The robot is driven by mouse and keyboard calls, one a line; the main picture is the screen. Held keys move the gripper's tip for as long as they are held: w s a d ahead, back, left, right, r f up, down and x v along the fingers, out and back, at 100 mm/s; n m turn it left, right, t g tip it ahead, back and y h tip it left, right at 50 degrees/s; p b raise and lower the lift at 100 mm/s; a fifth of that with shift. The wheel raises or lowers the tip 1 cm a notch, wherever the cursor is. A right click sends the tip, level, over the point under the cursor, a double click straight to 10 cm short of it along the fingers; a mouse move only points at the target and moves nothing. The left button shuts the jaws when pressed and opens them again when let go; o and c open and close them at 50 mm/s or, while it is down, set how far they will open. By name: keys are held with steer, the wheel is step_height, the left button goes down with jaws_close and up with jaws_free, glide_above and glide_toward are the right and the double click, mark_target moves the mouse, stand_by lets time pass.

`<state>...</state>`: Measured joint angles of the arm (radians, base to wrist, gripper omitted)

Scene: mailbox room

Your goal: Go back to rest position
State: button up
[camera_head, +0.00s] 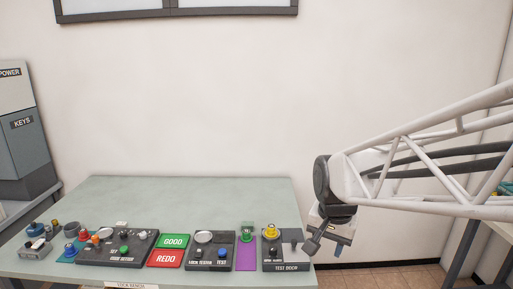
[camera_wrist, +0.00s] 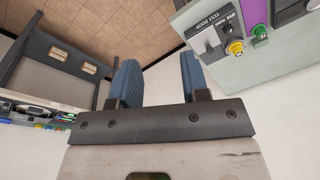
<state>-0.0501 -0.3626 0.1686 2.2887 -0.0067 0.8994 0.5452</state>
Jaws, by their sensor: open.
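My gripper (camera_head: 328,236) hangs from the white truss arm just off the right edge of the table, beside the dark TEST DOOR panel (camera_head: 287,267). In the wrist view my gripper (camera_wrist: 160,80) shows two blue fingers standing apart with nothing between them. The TEST DOOR panel also shows in the wrist view (camera_wrist: 208,42), to the right of the fingers and apart from them.
The pale green table (camera_head: 190,200) carries several button panels along its front edge, with its back part clear. Grey boxes (camera_head: 25,135) marked POWER and KEYS stand at left. A dark-framed stand (camera_wrist: 62,57) lies left in the wrist view. Tiled floor (camera_wrist: 130,30) shows between.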

steer(key=s+d+n, duration=0.1)
steer(key=s+n, duration=0.1)
steer(key=s, duration=0.6)
steer(key=s+d+n+t, duration=0.1)
steer(key=s+n, duration=0.2)
steer(key=s, duration=0.4)
steer(key=shift+s+d+r, duration=0.15)
steer(key=shift+s+d, duration=0.15)
steer(key=shift+s, duration=0.1)
steer(key=shift+o, duration=0.9)
steer(key=shift+w, duration=0.15)
